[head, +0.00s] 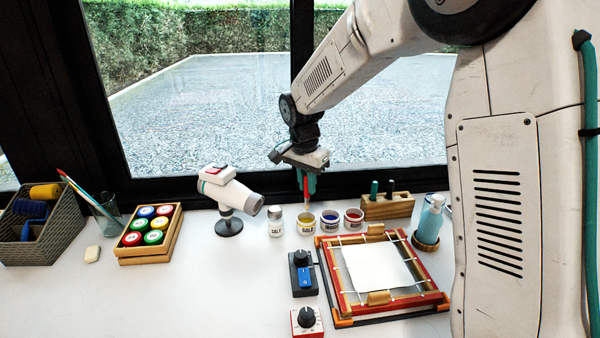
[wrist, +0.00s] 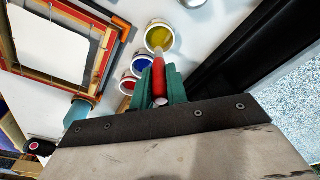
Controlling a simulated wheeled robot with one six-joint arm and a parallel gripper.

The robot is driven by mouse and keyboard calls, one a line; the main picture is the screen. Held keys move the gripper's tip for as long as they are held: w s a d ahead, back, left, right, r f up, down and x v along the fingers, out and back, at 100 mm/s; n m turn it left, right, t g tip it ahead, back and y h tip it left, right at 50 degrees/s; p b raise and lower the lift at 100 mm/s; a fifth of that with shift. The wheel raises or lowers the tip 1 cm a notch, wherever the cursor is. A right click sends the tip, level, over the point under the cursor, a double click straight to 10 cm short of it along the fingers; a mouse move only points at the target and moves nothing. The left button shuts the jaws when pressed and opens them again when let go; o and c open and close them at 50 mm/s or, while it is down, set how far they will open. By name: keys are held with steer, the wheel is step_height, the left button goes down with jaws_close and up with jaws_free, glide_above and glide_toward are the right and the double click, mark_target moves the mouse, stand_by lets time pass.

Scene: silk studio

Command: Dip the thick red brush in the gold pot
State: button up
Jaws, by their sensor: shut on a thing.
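My gripper (head: 306,184) is shut on the red brush (head: 306,188) and holds it upright, tip down. In the wrist view the thick red handle (wrist: 159,80) sits between the green fingers, and its pale lower end reaches the near rim of the gold pot (wrist: 160,36). In the head view the gold pot (head: 306,226), white with yellow paint, is right below the brush. The bristle end is at about the height of the pot's rim. I cannot tell whether it touches the paint.
A salt jar (head: 276,222) stands left of the gold pot. The blue pot (head: 330,222) and red pot (head: 353,220) stand close on its right. A wooden brush block (head: 388,207) is behind right. The silk frame (head: 330,270) is in front. The window frame is close behind.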

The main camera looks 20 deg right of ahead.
mark_target(307, 203)
steer(key=shift+w+f, duration=0.2)
steer(key=shift+f, duration=2.85)
steer(key=shift+r, duration=3.35)
